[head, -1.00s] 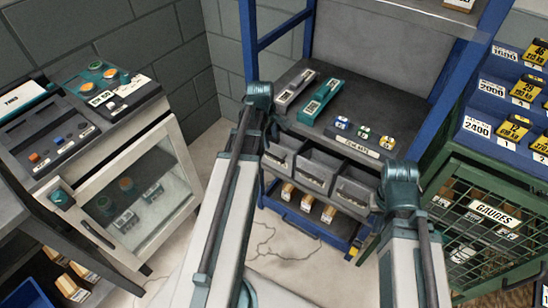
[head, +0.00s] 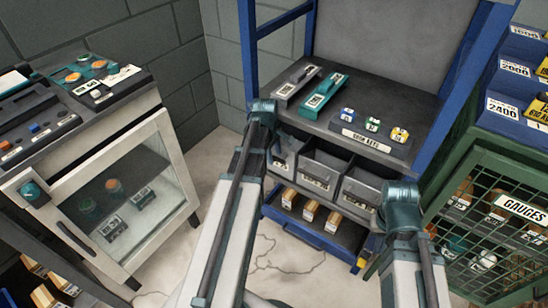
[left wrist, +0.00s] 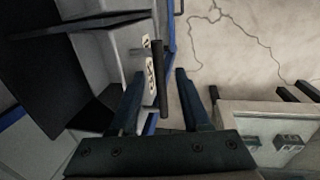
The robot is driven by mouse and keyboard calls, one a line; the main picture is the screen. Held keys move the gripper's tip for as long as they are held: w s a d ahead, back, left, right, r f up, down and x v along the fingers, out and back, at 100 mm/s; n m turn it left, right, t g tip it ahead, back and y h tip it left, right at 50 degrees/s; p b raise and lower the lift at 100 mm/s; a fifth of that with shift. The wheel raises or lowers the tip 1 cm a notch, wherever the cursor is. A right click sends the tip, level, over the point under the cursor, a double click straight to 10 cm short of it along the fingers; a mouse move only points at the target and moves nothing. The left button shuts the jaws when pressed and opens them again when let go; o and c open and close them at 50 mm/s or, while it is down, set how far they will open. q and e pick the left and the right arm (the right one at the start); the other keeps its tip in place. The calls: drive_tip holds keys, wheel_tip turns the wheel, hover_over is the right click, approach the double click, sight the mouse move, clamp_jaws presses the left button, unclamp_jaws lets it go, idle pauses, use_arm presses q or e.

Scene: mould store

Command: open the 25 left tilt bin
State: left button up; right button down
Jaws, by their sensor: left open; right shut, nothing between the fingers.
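Three grey tilt bins hang in a row under the shelf in the head view. The left tilt bin (head: 281,153) is partly hidden by my left arm. In the left wrist view its grey front (left wrist: 129,55) carries white labels, too small and slanted to read, and a dark bar handle (left wrist: 157,104). My left gripper (left wrist: 160,72) is open, with one finger on each side of the handle; whether they touch it I cannot tell. In the head view my left gripper is hidden behind its arm. My right arm stands at the right, its gripper out of sight.
The middle bin (head: 323,166) and right bin (head: 362,188) sit beside it. A blue tray (head: 300,228) with wooden blocks lies below. A glass-doored cabinet (head: 120,195) stands left, a green gauges cage (head: 500,240) right. Bare floor lies between.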

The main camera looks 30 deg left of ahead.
use_arm(q)
drive_tip(key=shift+c, duration=0.3)
clamp_jaws()
idle(1.1)
